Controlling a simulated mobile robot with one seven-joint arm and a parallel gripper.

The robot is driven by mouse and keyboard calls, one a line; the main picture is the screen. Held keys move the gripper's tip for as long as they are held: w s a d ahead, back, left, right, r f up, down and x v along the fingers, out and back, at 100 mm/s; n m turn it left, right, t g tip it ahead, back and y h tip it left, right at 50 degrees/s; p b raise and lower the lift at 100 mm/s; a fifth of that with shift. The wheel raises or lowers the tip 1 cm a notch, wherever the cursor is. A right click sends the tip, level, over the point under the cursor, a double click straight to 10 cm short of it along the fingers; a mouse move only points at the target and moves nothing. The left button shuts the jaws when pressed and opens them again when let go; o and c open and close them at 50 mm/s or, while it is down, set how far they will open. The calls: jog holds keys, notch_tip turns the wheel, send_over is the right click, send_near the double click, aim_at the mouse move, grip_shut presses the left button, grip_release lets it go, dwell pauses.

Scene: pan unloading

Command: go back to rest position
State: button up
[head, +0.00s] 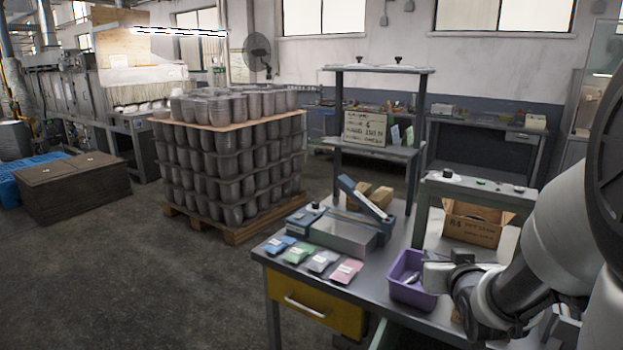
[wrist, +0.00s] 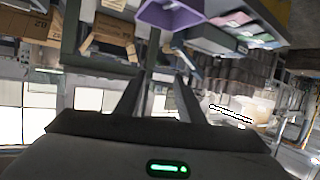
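My gripper (head: 447,267) is at the right of the head view, beside and in front of the purple bin (head: 405,294) on the workbench (head: 385,266). In the wrist view its two dark fingers (wrist: 160,92) stand apart with nothing held between them. The purple bin also shows at the top of the wrist view (wrist: 172,14). Something grey lies in the bin, partly hidden. My arm comes in from the right edge of the head view and covers the bench's right end.
A grey scale-like device (head: 342,236) and several coloured packets (head: 348,271) lie left of the bin. An open cardboard box (head: 474,229) stands behind my gripper. A loaded pallet (head: 232,226) stands on the floor at left. The floor in front of it is clear.

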jog(key=s+a+r+g+y+p, duration=0.1)
jog(key=s+a+r+g+p, duration=0.2)
jog(key=s+a, duration=0.4)
jog(key=s+a+r+n+g+y+p, duration=0.1)
jog(key=s+a+r+g+p, duration=0.2)
jog(key=s, duration=1.4)
jog(key=a+r+g, duration=0.2)
jog(key=a+r, duration=0.2)
jog(key=shift+a+r+n+y, duration=0.15)
jog(key=shift+r+n+y, duration=0.15)
jog(key=shift+r+y, duration=0.1)
